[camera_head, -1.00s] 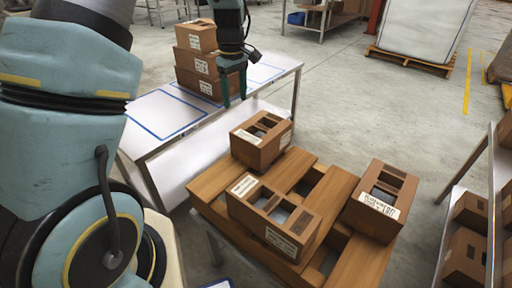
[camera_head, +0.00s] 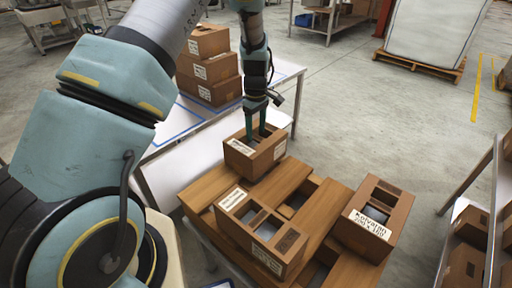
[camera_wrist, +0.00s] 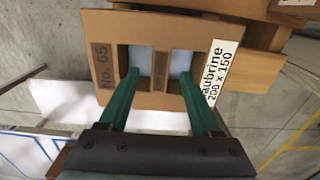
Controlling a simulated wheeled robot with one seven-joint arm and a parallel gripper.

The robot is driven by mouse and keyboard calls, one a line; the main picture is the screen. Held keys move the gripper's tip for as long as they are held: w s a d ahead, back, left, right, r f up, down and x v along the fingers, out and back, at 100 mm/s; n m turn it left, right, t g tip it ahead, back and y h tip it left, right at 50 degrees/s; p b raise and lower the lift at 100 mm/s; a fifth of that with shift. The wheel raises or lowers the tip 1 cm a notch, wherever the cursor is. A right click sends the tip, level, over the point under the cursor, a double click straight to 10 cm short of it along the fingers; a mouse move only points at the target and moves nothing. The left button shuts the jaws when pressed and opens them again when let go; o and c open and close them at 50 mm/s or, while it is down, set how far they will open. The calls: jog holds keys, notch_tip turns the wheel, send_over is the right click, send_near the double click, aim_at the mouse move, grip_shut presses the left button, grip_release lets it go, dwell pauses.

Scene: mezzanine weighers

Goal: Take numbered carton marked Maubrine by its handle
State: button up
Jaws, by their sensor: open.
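The Maubrine carton (camera_head: 256,153) is a brown box with two openings in its top and a handle strip between them. It stands at the back of the wooden pallet (camera_head: 200,192). In the wrist view the carton (camera_wrist: 120,20) shows "No. 65" on one side and a label ending in "aubrine 200 x 150" on the other. My gripper (camera_head: 256,137) is open, pointing down at the carton's top. In the wrist view its green fingers (camera_wrist: 162,85) reach to the two openings, one on each side of the handle strip (camera_wrist: 161,70). Whether they touch it is unclear.
Two more cartons stand on the pallet: one in front (camera_head: 262,230) and one labelled Kelvoran or similar (camera_head: 376,218) at right. A stack of cartons (camera_head: 208,65) stands on the white table (camera_head: 285,72) behind. A shelf with cartons (camera_head: 465,262) is at far right.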

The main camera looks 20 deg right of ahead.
jog(key=shift+f, duration=0.55)
grip_shut()
dwell(1.0)
